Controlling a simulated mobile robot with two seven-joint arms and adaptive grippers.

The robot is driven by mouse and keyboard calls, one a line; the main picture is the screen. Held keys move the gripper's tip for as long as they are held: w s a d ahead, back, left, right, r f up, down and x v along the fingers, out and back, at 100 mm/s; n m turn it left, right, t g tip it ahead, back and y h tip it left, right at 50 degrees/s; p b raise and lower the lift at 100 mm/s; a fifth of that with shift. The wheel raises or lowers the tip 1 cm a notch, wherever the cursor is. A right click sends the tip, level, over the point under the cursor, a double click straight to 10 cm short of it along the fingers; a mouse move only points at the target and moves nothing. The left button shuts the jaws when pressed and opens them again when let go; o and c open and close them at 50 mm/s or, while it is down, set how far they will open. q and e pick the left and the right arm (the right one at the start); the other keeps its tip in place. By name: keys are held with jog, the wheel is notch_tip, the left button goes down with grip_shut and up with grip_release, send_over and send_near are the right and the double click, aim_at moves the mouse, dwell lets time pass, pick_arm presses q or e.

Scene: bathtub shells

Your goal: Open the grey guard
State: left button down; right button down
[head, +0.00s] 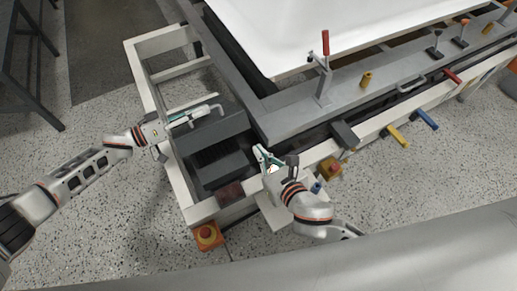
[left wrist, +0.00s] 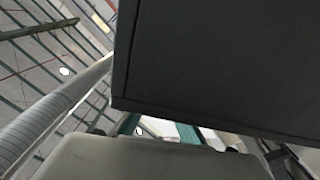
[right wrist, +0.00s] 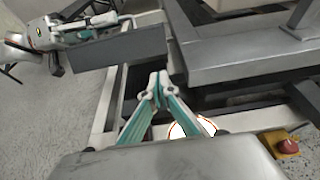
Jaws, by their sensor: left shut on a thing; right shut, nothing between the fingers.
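The grey guard (head: 213,132) is a dark grey panel at the left end of the machine. It stands up at a tilt over a dark opening in the pale frame; it also shows in the right wrist view (right wrist: 125,52) and fills much of the left wrist view (left wrist: 220,65). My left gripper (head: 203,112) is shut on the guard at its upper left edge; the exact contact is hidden. My right gripper (head: 262,157) is shut and empty, beside the front rail to the right of the guard, with its fingertips (right wrist: 157,80) together.
A white shell (head: 320,30) lies on the machine behind. A red-handled clamp (head: 325,60) stands on the grey beam. Emergency stop buttons (head: 207,235) and (head: 330,168) sit on the front side. Speckled floor (head: 110,115) is free at left.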

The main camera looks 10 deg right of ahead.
aim_at(243, 128)
jog(key=x, duration=0.8)
jog(key=shift+w+a+r, duration=0.1)
jog(key=shift+w+r, duration=0.1)
jog(key=shift+r, duration=0.3)
jog(key=shift+w+a+r, duration=0.1)
jog(key=shift+w+r, duration=0.1)
jog(key=shift+r, duration=0.25)
pick_arm(q)
jog(key=shift+s+f, duration=0.15)
jog(key=shift+f, duration=0.15)
pick_arm(e)
jog(key=shift+w+r, duration=0.15)
jog(key=shift+r, duration=0.2)
pick_arm(q)
jog(key=c, duration=2.3)
grip_release()
jog(key=shift+o, duration=0.7)
jog(key=shift+r, duration=0.2)
pick_arm(e)
jog(key=shift+f, duration=0.2)
